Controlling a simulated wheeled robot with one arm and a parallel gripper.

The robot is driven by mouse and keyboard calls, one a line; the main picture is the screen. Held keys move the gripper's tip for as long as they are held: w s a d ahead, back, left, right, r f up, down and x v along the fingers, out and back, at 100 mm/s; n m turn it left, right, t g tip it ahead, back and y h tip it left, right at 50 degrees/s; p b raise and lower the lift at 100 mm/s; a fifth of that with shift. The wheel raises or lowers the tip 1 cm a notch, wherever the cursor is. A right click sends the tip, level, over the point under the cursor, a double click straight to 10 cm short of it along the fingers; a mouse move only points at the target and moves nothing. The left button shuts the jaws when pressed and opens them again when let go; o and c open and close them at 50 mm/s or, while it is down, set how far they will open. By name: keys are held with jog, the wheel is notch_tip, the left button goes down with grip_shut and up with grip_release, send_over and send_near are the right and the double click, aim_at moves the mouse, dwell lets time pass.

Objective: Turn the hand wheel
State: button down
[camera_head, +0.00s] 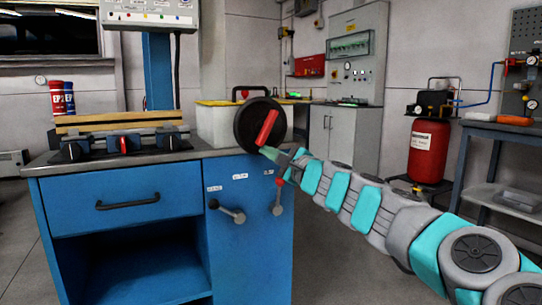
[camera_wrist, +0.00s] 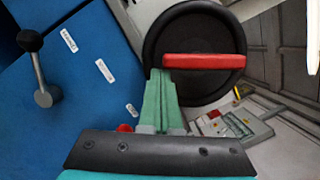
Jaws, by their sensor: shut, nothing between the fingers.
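The hand wheel (camera_head: 248,122) is a black disc with a red bar (camera_head: 267,127) across its face. It stands at the right end of the blue workbench, and the bar is tilted in the head view. In the wrist view the wheel (camera_wrist: 195,30) fills the upper middle, with the red bar (camera_wrist: 205,61) lying nearly level. My gripper (camera_head: 268,152) is shut and empty, its green fingers together. Its fingertips (camera_wrist: 161,72) are at the bar's left end in the wrist view; I cannot tell whether they touch it.
A lever with a black knob (camera_head: 233,214) and a lever with a red knob (camera_head: 278,194) stick out of the blue cabinet front below the wheel. Black and red knobs (camera_head: 123,145) line the bench top at left. A red tank (camera_head: 428,150) stands at right.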

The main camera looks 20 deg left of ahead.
jog(key=shift+s+a+r+b, duration=0.1)
jog(key=shift+s+a+b, duration=0.45)
jog(key=shift+s+b, duration=0.15)
jog(key=shift+s+a+r+m+b, duration=0.25)
jog(key=shift+m+b, duration=0.05)
jog(key=shift+m, duration=0.7)
